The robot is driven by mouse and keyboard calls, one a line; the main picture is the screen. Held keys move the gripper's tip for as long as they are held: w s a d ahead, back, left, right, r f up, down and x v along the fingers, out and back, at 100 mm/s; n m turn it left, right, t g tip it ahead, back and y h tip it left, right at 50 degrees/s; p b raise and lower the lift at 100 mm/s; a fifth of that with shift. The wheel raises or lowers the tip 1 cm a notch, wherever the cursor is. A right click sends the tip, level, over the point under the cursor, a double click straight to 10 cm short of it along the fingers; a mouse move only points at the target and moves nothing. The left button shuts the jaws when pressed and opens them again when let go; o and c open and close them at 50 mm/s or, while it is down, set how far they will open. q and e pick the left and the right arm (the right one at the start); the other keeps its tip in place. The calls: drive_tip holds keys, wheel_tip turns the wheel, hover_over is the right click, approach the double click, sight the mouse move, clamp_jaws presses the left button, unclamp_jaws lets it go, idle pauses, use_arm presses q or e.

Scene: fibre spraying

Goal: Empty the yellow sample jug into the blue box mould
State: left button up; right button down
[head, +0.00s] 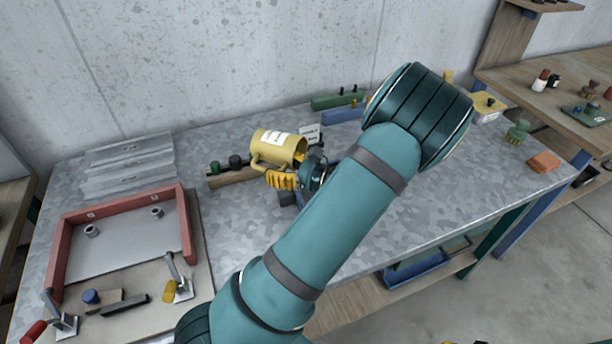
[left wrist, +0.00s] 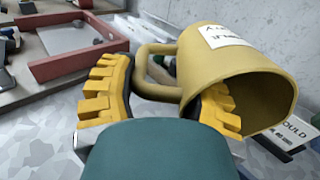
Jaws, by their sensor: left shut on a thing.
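The yellow sample jug (head: 275,146) has a white label and is tilted well over, with its mouth toward the right. My left gripper (head: 285,179) is shut on its handle. In the left wrist view, the yellow fingers of the gripper (left wrist: 160,95) are on either side of the handle of the jug (left wrist: 225,70). The visible inside of the mouth shows no contents. A white card reading "mould" (left wrist: 294,133) stands beyond the mouth. I cannot clearly make out the blue box mould; my arm and gripper hide the area beneath the jug. My right gripper is not in view.
A red-walled frame (head: 188,225) with toggle clamps sits on the bench at left. A wooden rack (head: 232,177) stands just left of the jug. Green (head: 335,100) and blue (head: 342,116) bars lie behind. The bench right of my arm is mostly clear.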

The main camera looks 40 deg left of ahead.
use_arm(q)
drive_tip(key=shift+w+d, duration=0.15)
drive_tip(key=shift+y, duration=0.3)
drive_tip(key=shift+d+r, duration=0.1)
drive_tip(key=shift+w+d+y, duration=0.1)
drive_tip(key=shift+y, duration=0.2)
drive_tip(key=shift+r+g, duration=0.1)
drive_tip(key=shift+g, duration=0.2)
drive_tip(key=shift+y, duration=0.3)
